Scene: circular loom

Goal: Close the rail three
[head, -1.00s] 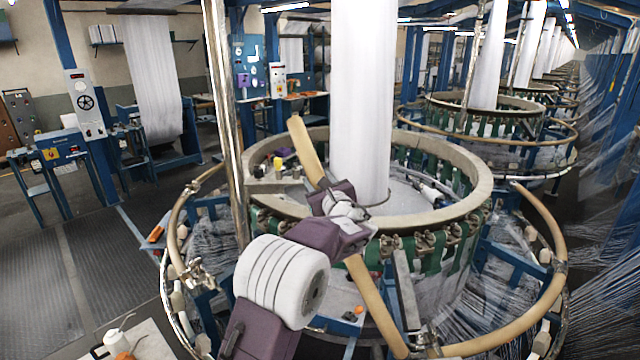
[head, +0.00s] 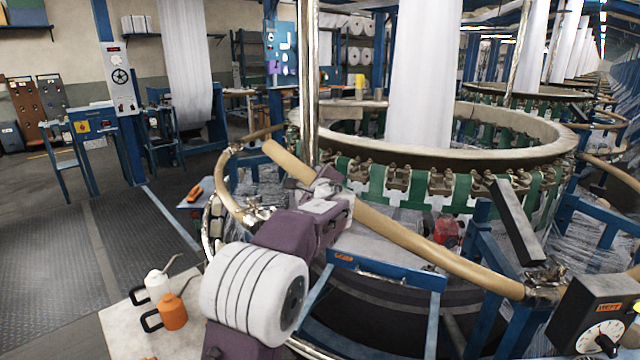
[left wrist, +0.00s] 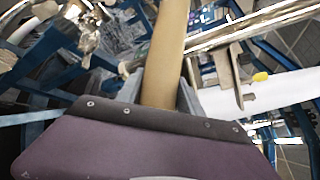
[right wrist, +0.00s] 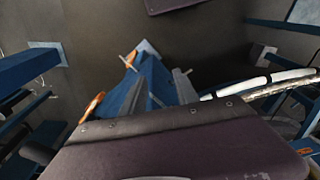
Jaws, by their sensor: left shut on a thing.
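The rail (head: 435,243), a tan curved bar, slants across the head view from its free end at the upper left to a metal joint (head: 542,287) at the lower right. My left gripper (head: 338,200) is shut on the rail nearer its free end. The left wrist view shows the rail (left wrist: 165,50) passing between its fingers.
The round loom ring (head: 450,152) with green straps stands behind the rail. A white bottle (head: 158,285) and an orange oil can (head: 173,312) stand on a pale table at the lower left. A dial box (head: 600,318) is at the lower right. Open floor lies left.

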